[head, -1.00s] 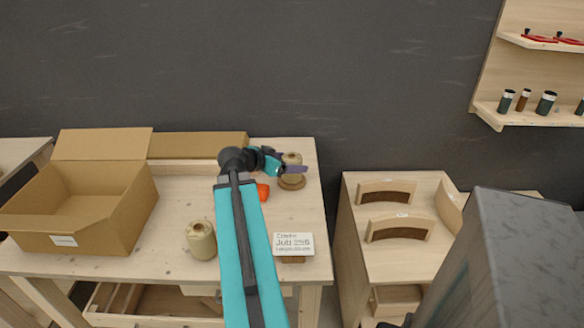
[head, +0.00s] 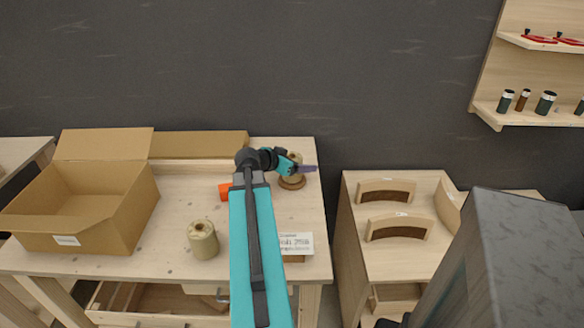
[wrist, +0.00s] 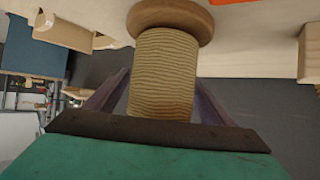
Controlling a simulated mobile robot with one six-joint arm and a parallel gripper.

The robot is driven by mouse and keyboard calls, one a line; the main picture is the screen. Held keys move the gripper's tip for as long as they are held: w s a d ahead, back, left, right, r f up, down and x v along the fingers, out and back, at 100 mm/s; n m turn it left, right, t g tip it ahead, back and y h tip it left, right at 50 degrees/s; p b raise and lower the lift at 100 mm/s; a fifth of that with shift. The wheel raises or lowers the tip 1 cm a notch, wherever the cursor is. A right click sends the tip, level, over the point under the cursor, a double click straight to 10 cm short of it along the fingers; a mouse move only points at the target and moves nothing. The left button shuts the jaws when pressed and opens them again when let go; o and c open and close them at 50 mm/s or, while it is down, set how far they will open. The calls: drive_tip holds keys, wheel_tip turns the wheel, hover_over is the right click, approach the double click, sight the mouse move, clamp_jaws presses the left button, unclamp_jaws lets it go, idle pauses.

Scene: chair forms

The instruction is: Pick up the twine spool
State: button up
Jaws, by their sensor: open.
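The twine spool (head: 292,183) stands on its round wooden base near the back right of the workbench. In the wrist view the spool (wrist: 164,72) shows large, with tan twine wound below a brown wooden flange. My gripper (head: 305,168) is open at the spool in the head view. In the wrist view my gripper (wrist: 160,92) has one dark finger on each side of the wound twine, with the spool between them. I cannot tell whether either finger touches it. The fingers partly hide the spool in the head view.
An open cardboard box (head: 80,215) stands at the left of the bench (head: 175,200). A second tan spool-like roll (head: 203,240), an orange object (head: 224,191) and a card sign (head: 297,243) are on the bench. A cabinet with curved wooden pieces (head: 400,228) stands to the right.

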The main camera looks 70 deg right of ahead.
drive_tip(key=shift+c, duration=0.4)
drive_tip(key=c, duration=1.1)
drive_tip(key=shift+r, duration=0.2)
drive_tip(key=shift+c, duration=0.2)
drive_tip(key=shift+r+b, duration=0.45)
drive_tip(key=shift+r, duration=4.4)
